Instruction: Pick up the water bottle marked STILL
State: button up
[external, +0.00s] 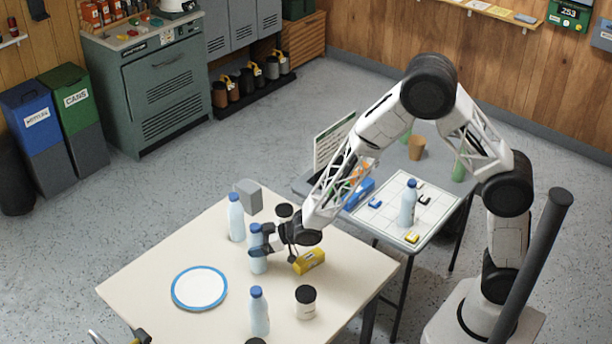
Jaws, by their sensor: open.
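Several pale blue bottles with dark blue caps are in view; no label on them is legible, so I cannot tell which is marked STILL. On the cream table, one bottle (236,220) stands at the back, one (258,265) stands in the middle, and one (259,318) stands near the front. Another bottle (408,208) stands on the grid-marked top of the side table. My gripper (259,243) is open at the upper part of the middle bottle, with its fingers beside or around it. The fingers partly hide this bottle, and contact cannot be told.
On the cream table (150,280) are a blue-rimmed plate (199,288), a white jar with a black lid (305,303), a yellow box (309,261) and a grey block (249,196). A dark-lidded container (284,213) stands behind my gripper. The table's left part is clear.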

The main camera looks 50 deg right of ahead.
aim_at(255, 226)
jog(key=c, duration=1.3)
jog(key=shift+r, duration=0.1)
jog(key=shift+r, duration=4.95)
